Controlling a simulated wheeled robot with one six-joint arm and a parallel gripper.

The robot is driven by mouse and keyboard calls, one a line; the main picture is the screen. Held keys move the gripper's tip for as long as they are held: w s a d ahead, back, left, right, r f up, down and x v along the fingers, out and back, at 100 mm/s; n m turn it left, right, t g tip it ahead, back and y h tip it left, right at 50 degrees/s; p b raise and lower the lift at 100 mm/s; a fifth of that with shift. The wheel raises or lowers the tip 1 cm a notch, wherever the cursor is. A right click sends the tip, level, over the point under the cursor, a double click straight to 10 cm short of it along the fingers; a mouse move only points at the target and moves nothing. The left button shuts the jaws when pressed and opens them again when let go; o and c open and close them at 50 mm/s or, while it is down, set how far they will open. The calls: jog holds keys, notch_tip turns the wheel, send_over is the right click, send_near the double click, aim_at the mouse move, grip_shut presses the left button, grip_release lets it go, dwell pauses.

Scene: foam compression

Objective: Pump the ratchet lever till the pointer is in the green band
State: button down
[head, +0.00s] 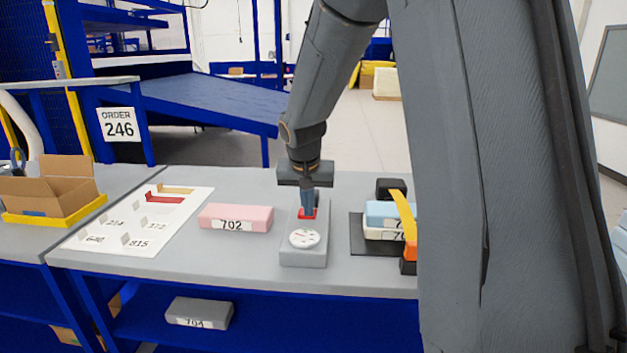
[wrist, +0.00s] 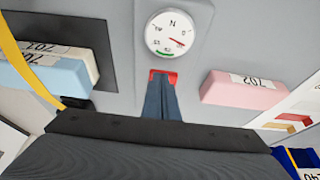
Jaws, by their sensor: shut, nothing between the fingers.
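A grey gauge block (head: 303,257) stands on the bench and carries a round white dial (head: 304,238). In the wrist view, the dial (wrist: 171,33) has a red pointer (wrist: 178,42) outside the short green band (wrist: 164,53). A red part (wrist: 171,76) lies just below the dial, partly hidden by my fingertips. My gripper (head: 308,207) is shut and empty, pointing down at this red part; touching or apart I cannot tell. A yellow strap (head: 402,215) with an orange and black piece (head: 409,262) crosses stacked foam blocks (head: 379,212). Which part is the ratchet lever is unclear.
A pink block (head: 236,217) marked 702 lies left of the gauge. Further left are a white label sheet (head: 100,233) and a cardboard box (head: 62,186) in a yellow tray. A grey block (head: 199,313) lies on the lower shelf. My arm hides the bench's right end.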

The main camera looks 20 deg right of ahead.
jog(key=shift+s+a+f, duration=0.1)
jog(key=shift+a+f, duration=0.1)
jog(key=shift+r, duration=0.1)
jog(key=shift+r+p, duration=0.25)
jog(key=shift+p, duration=0.05)
jog(key=v, duration=1.3)
jog(key=shift+s, duration=0.3)
jog(key=shift+a, duration=0.1)
jog(key=s+a+f+n+g+y, duration=0.1)
jog(key=s+a+f+n, duration=0.1)
jog(key=s+f, duration=0.7)
jog(key=s+a+f+n+g+y, duration=0.1)
jog(key=s+a+f+n, duration=0.2)
jog(key=s+f, duration=0.6)
jog(key=shift+s+a+f+n+g, duration=0.3)
jog(key=shift+s+f+g, duration=0.1)
jog(key=shift+s, duration=0.35)
